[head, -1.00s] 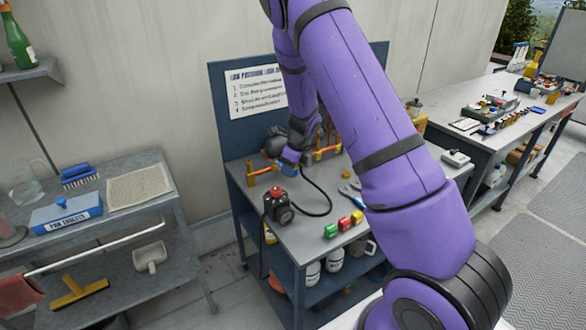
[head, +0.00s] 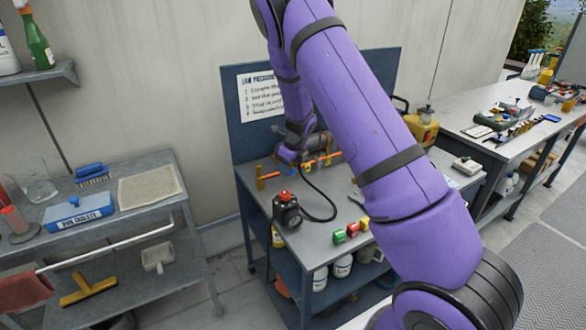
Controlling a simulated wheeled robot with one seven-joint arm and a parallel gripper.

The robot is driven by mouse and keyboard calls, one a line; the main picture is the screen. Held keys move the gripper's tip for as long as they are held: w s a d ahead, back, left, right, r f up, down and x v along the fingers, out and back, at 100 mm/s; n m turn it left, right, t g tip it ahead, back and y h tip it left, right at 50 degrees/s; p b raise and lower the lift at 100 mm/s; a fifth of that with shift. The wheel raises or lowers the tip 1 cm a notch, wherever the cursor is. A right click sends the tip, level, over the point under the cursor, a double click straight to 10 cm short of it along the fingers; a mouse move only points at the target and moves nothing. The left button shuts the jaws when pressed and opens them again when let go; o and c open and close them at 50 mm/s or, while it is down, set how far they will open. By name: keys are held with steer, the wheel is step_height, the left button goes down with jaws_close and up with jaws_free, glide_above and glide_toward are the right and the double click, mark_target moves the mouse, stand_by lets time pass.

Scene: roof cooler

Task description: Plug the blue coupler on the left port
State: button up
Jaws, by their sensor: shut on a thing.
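My gripper (head: 291,152) is at the orange-brown pipe fixture (head: 271,175) on the blue-grey workbench, close to the fixture's left part. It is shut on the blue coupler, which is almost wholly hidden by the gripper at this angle. A black hose (head: 331,207) runs from beneath the gripper in a loop to a black pump-like unit with a red top (head: 286,212). The fixture's left end stands clear to the left of my gripper. I cannot tell whether the coupler touches the left port.
Green, red and yellow blocks (head: 351,233) lie at the bench's front. A printed sheet (head: 262,97) hangs on the backboard. A yellow can (head: 423,128) stands behind on the right. My purple arm covers part of the bench. A grey cart with a blue box (head: 78,211) stands left.

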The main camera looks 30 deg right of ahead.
steer(key=shift+m, duration=0.7)
steer(key=shift+w+a, duration=0.35)
steer(key=shift+w, duration=0.5)
steer(key=shift+w+a, duration=0.3)
steer(key=shift+w, duration=0.5)
steer(key=shift+w+a, duration=0.35)
steer(key=shift+w, duration=0.5)
steer(key=shift+w+a+m+h, duration=0.2)
steer(key=shift+w+a+m, duration=0.35)
steer(key=shift+w, duration=1.05)
steer(key=shift+w+a+m+h, duration=0.2)
steer(key=shift+w+a+m, duration=0.35)
steer(key=shift+w, duration=1.1)
steer(key=shift+w+a+m+h, duration=0.25)
steer(key=shift+w+a, duration=0.55)
steer(key=shift+w, duration=0.8)
steer(key=shift+d, duration=0.15)
steer(key=shift+f, duration=0.2)
steer(key=shift+s+x, duration=0.25)
steer(key=shift+x, duration=0.85)
steer(key=shift+s+x, duration=0.25)
steer(key=shift+x, duration=0.85)
steer(key=o, duration=1.1)
steer(key=shift+c, duration=0.2)
